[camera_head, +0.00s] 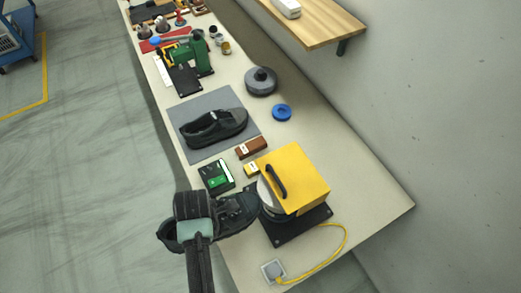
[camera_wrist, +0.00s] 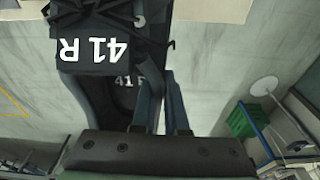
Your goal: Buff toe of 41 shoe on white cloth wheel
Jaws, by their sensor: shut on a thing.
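A black shoe (camera_head: 236,217) is held by my gripper (camera_head: 198,228), which is shut on it near the heel end. In the wrist view the tongue of this shoe (camera_wrist: 95,50) reads "41 R". Its toe points right in the head view, close to the white cloth wheel (camera_head: 267,198) under the yellow hood (camera_head: 300,178). I cannot tell whether toe and wheel touch. In the wrist view my gripper's fingers (camera_wrist: 160,105) grip the shoe's collar.
Another black shoe (camera_head: 215,128) lies on a grey mat (camera_head: 190,150). A green-and-black box (camera_head: 216,177) and a brown block (camera_head: 251,148) stand near the machine. A yellow cable (camera_head: 335,255) runs to a socket plate (camera_head: 273,270). A wooden shelf (camera_head: 325,25) hangs at upper right.

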